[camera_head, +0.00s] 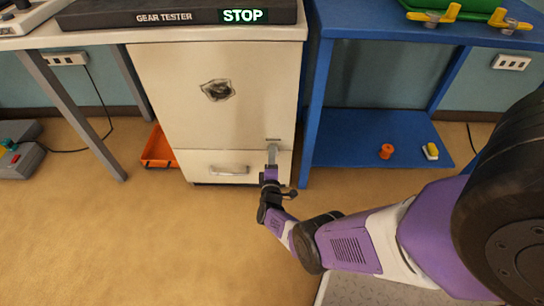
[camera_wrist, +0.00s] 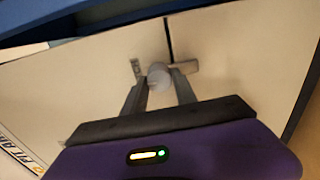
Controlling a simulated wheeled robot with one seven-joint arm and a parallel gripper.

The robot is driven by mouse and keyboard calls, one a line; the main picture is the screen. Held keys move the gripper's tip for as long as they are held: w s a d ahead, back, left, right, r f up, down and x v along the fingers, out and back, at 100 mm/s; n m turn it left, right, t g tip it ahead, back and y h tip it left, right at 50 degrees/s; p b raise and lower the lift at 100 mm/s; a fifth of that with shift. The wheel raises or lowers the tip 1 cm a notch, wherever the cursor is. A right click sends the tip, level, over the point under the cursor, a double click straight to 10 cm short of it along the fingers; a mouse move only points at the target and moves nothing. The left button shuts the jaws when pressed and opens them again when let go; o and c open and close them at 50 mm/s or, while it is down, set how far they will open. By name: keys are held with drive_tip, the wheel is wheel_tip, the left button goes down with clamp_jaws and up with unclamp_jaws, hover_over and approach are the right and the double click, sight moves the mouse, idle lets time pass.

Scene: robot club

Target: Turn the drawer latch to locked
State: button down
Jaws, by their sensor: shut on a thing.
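The white cabinet (camera_head: 165,80) has a drawer (camera_head: 205,160) at its bottom with a grey bar handle (camera_head: 230,170). My gripper (camera_head: 272,153) is at the right end of the drawer, near its top edge, and largely hides the latch in the head view. In the wrist view, my gripper (camera_wrist: 159,86) has its two fingers closed on the sides of the round grey latch knob (camera_wrist: 158,76). A small grey plate (camera_wrist: 185,67) shows beside the knob by the dark drawer gap, and a small marking (camera_wrist: 137,68) lies on the other side.
A blue shelf (camera_head: 350,150) stands close to the right, holding an orange spool (camera_head: 386,151) and a yellow-white object (camera_head: 430,151). An orange tray (camera_head: 155,150) lies on the floor to the left. The floor before the drawer is otherwise clear.

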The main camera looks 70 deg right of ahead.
drive_tip(key=c, duration=1)
unclamp_jaws()
drive_tip(key=p+v, duration=0.3)
drive_tip(key=v, duration=0.4)
drive_tip(key=shift+s+a, duration=0.15)
drive_tip(key=shift+a, duration=0.2)
